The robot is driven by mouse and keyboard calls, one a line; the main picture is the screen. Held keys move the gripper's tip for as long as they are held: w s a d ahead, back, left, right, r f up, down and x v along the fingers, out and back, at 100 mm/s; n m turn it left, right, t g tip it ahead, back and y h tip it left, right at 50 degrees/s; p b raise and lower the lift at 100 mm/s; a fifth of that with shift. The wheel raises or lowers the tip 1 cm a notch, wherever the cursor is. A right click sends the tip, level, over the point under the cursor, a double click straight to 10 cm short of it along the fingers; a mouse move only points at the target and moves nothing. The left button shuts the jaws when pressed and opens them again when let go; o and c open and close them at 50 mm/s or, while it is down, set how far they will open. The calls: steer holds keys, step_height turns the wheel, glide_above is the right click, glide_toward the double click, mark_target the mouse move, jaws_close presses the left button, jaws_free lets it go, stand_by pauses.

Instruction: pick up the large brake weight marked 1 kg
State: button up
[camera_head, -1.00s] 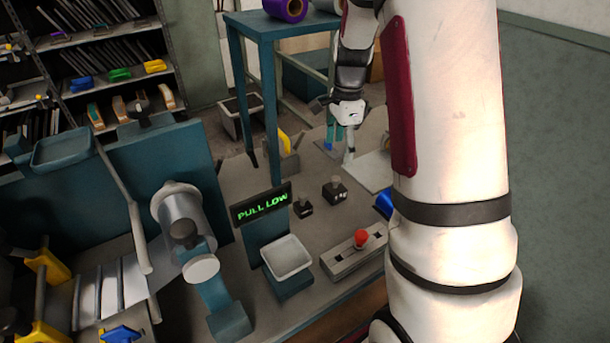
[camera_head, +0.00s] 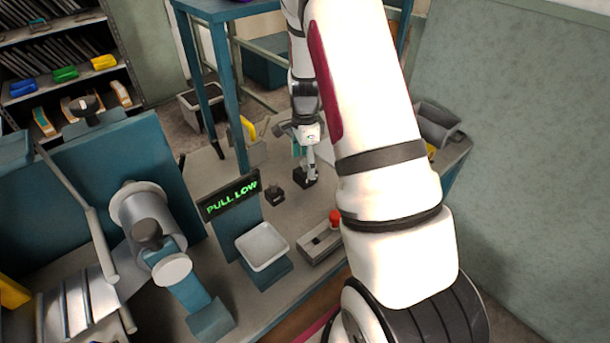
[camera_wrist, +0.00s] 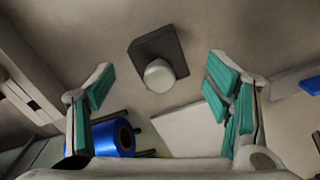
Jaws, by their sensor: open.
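The larger dark weight (camera_head: 306,179) stands on the bench in the head view, partly hidden behind my gripper. The smaller dark weight (camera_head: 275,194) stands to its left. My gripper (camera_head: 310,155) is just above the larger weight. In the wrist view a dark square block with a pale round knob (camera_wrist: 160,74) lies ahead, between the teal-padded fingers of my gripper (camera_wrist: 157,88). The fingers are spread wide and do not touch it. I cannot read any marking on the weights.
A white tray (camera_head: 263,246) and a grey box with a red knob (camera_head: 334,216) stand nearer on the bench, with a "PULL LOW" display (camera_head: 230,200) to the left. The wrist view shows a blue roll (camera_wrist: 113,138) and a pale flat plate (camera_wrist: 190,130) near the fingers.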

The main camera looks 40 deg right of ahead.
mark_target(305, 170)
step_height(305, 170, down, 4)
steer(key=shift+r, duration=0.2)
jaws_close()
